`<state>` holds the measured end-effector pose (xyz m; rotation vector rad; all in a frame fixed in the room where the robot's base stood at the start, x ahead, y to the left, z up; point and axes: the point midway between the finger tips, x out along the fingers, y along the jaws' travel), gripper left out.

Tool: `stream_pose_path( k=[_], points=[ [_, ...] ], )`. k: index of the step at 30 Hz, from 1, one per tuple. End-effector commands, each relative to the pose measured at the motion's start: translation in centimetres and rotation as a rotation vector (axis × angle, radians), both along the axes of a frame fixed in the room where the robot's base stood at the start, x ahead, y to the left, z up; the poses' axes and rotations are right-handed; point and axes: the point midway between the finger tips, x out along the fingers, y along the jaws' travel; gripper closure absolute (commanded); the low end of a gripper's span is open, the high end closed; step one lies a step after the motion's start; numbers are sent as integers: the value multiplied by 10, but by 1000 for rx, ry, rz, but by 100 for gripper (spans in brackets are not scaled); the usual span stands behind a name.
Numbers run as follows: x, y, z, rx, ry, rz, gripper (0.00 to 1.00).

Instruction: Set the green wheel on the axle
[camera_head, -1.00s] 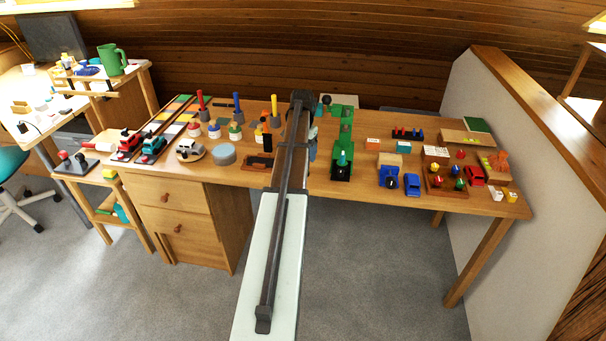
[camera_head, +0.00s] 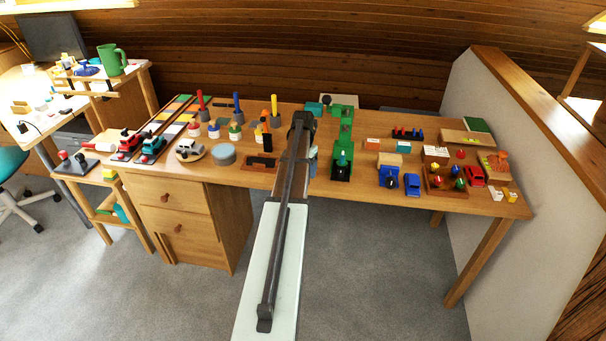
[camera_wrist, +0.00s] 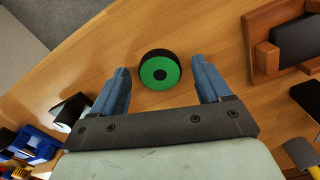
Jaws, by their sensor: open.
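The green wheel (camera_wrist: 160,71), with a black rim and a dark centre hole, lies flat on the table in the wrist view. My gripper (camera_wrist: 161,68) is open, with one blue finger on each side of the wheel and gaps between. The wheel sits at the fingertip end, and nothing is held. In the head view my gripper (camera_head: 313,160) is over the front middle of the table, mostly behind my arm, and the wheel is hidden there. I cannot make out the axle for certain in either view.
A brown wooden frame (camera_wrist: 262,38) stands right of the wheel in the wrist view. Blue toy parts (camera_wrist: 32,146) are at lower left.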

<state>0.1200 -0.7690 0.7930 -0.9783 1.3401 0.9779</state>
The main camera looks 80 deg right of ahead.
Motion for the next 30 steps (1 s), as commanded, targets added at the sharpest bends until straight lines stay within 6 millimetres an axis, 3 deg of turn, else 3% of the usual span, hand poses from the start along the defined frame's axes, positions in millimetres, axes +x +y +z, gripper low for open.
stream_pose_path(
  k=[3,21,30],
  points=[
    [0,0,0,0,0,0,24],
    [0,0,1,0,0,0,81],
    [0,0,3,0,0,0,83]
  ],
)
